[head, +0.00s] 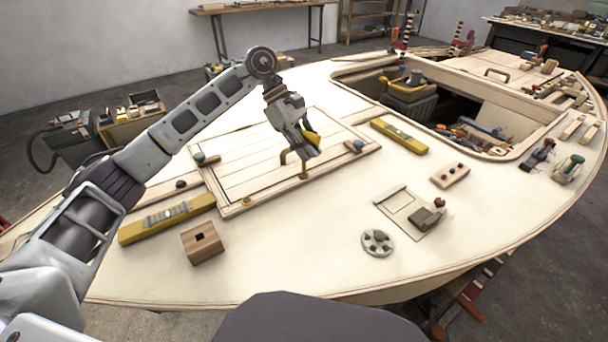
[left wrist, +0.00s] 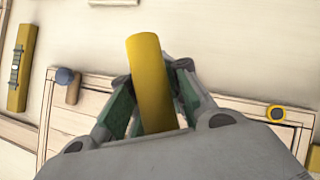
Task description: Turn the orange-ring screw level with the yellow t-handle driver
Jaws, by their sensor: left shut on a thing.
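My left gripper (head: 309,141) is shut on the yellow t-handle driver (head: 313,136), above the front edge of the panelled hatch (head: 262,172). In the left wrist view the driver's thick yellow handle (left wrist: 150,75) lies between the green-padded fingers; its shank and tip are hidden there. In the head view a small orange-brown piece (head: 304,176) shows on the hatch's front edge just below the gripper. It may be the orange-ring screw, but I cannot tell whether the driver touches it. A yellow-ringed screw (head: 247,201) sits at the hatch's front left corner. My right gripper is out of view.
Yellow levels (head: 166,219) (head: 399,136) lie on both sides of the hatch. A wooden block (head: 202,243), a round holder (head: 377,242) and a small board (head: 404,212) stand in front. A blue-knobbed tool (head: 355,146) lies on the hatch's right edge. The open cockpit is back right.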

